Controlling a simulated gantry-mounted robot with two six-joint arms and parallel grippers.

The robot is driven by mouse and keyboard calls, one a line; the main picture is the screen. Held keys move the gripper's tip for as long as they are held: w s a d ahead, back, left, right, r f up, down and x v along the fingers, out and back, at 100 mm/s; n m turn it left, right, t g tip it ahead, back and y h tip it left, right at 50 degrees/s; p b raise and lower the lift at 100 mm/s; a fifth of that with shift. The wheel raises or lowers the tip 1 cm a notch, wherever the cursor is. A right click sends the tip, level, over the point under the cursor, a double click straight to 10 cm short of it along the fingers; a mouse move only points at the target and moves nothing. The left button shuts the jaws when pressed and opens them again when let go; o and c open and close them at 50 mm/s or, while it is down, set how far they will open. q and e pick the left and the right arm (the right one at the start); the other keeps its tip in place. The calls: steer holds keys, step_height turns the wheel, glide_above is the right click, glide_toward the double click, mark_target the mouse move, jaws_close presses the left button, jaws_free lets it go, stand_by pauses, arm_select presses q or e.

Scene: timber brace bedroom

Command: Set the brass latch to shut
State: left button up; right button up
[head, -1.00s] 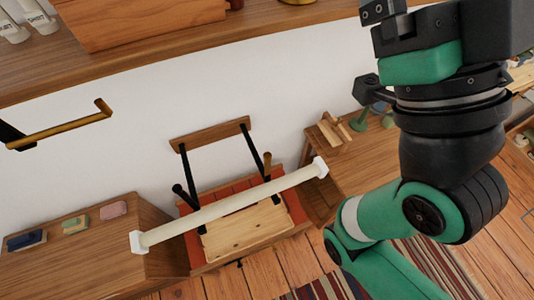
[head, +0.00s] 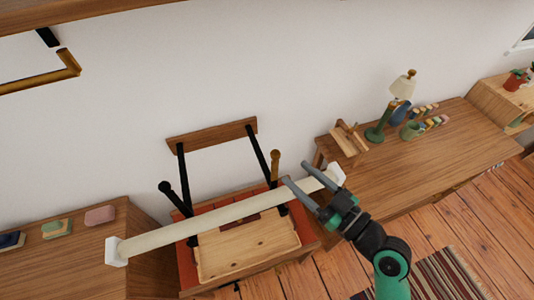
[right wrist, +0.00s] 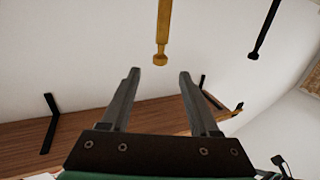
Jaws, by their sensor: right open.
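The brass latch appears to be the brass-coloured lever with a round knob (head: 275,168), standing near-upright at the right side of the dark frame above the red cabinet. It also shows in the right wrist view (right wrist: 162,32), hanging in from the top edge. A matching black lever (head: 176,198) leans at the frame's left side and shows in the right wrist view (right wrist: 263,32). My right gripper (head: 294,173) is open and empty, its fingertips close to the brass lever's right. In the right wrist view the gap between its fingers (right wrist: 159,73) lies just below the knob. My left gripper is out of view.
A pale bar (head: 220,219) with white ends crosses in front of the red cabinet (head: 187,265). A wooden desk (head: 440,165) with a lamp (head: 402,88) stands at right. A shelf (head: 130,8) runs above, with a brass bar (head: 40,80) below it.

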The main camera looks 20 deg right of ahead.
steer(key=w, duration=0.1)
steer(key=p, duration=0.2)
glide_above(275, 168)
steer(key=x, duration=0.3)
steer(key=shift+w+r, duration=0.2)
steer(key=shift+w, duration=0.05)
jaws_close()
stand_by(1.1)
